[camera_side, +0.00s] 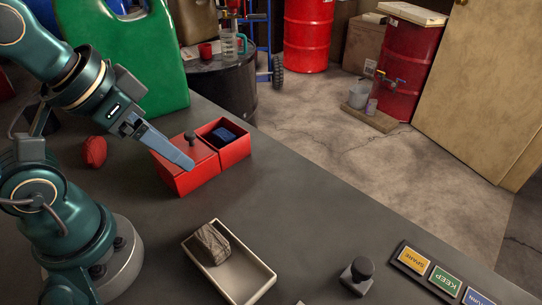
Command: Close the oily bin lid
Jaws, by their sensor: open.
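The red bin (235,157) stands on the dark table near its back edge. Its right part is open at the top and a dark blue thing, perhaps a cloth, lies inside. The red lid (202,153) with a black knob (190,138) lies over the left part. My gripper (188,163) reaches in from the left, its grey fingers pointing down to the right in front of the lid's left side, below the knob in the picture. The fingers overlap each other in this view. They hold nothing visible. I cannot tell whether they touch the lid.
A green jug (135,60) stands behind the bin, and a crumpled red thing (94,151) lies left of it. A cream tray (262,281) holding a grey-brown block (211,243) is in front. A black knobbed piece (358,274) and a label board (430,269) are at right. Table between is clear.

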